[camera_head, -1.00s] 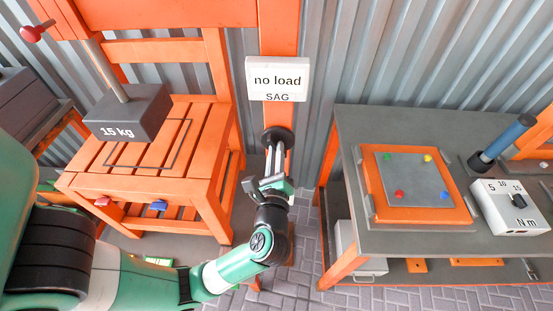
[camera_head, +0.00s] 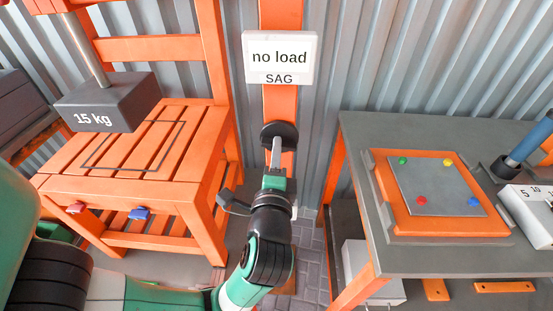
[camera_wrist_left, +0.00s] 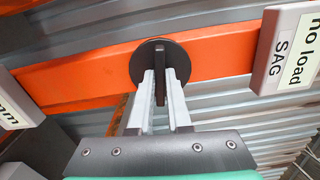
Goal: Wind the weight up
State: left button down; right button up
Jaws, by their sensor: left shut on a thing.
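A dark grey block marked 15 kg (camera_head: 108,102) hangs on a metal rod (camera_head: 85,48) above the slatted orange seat (camera_head: 180,155), over a dark rectangular outline. A round black disc (camera_head: 278,133) is mounted on the orange post, below a sign (camera_head: 281,58) reading "no load" and "SAG". In the left wrist view, a thin dark bar (camera_wrist_left: 160,87) stands out from the middle of the disc (camera_wrist_left: 143,62). My left gripper (camera_head: 276,152) is shut on this bar, with its pale fingers on either side (camera_wrist_left: 160,100). My right gripper is out of view.
On the right is a grey table with an orange-framed panel (camera_head: 435,190) bearing coloured buttons, a blue-handled tool (camera_head: 530,138) and an N m box (camera_head: 525,212).

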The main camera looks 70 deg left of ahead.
pick_arm(q)
jog(key=shift+n+b, duration=0.45)
jog(key=shift+n, duration=0.15)
jog(key=c, duration=0.9)
grip_release()
jog(key=p+v, duration=0.1)
jog(key=v, duration=1)
jog(key=shift+s+d+p, duration=0.15)
jog(key=shift+d+p, duration=0.15)
